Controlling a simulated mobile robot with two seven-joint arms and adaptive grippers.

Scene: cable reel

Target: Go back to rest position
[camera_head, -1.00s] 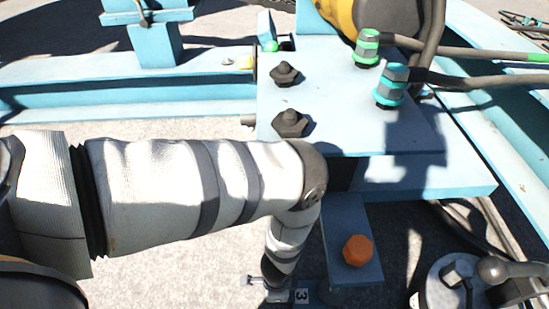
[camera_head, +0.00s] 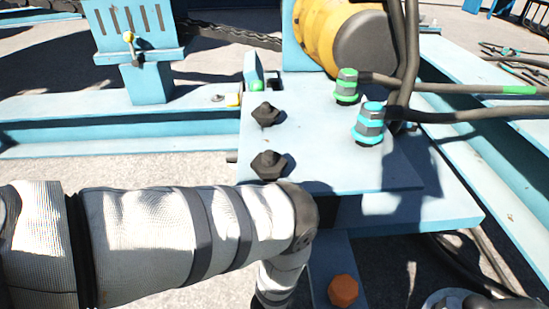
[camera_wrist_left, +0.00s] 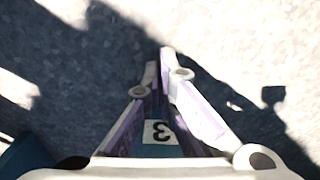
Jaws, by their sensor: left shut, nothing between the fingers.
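My left arm, in a white cloth sleeve with dark bands, comes in from the left of the head view and bends down at the lower middle. Its gripper is below that picture's edge. The left wrist view shows my left gripper (camera_wrist_left: 164,62) with its two fingers together, shut and empty, over sunlit grey ground. A label with a 3 shows between the finger bases. My right gripper is in neither view.
A light-blue steel frame (camera_head: 330,130) lies just beyond my arm, with black knobs (camera_head: 268,164), green (camera_head: 346,87) and cyan-banded (camera_head: 369,124) cable connectors, and a yellow motor (camera_head: 328,32). An orange bolt (camera_head: 343,291) is close right of my forearm. Bare ground (camera_head: 120,168) lies left.

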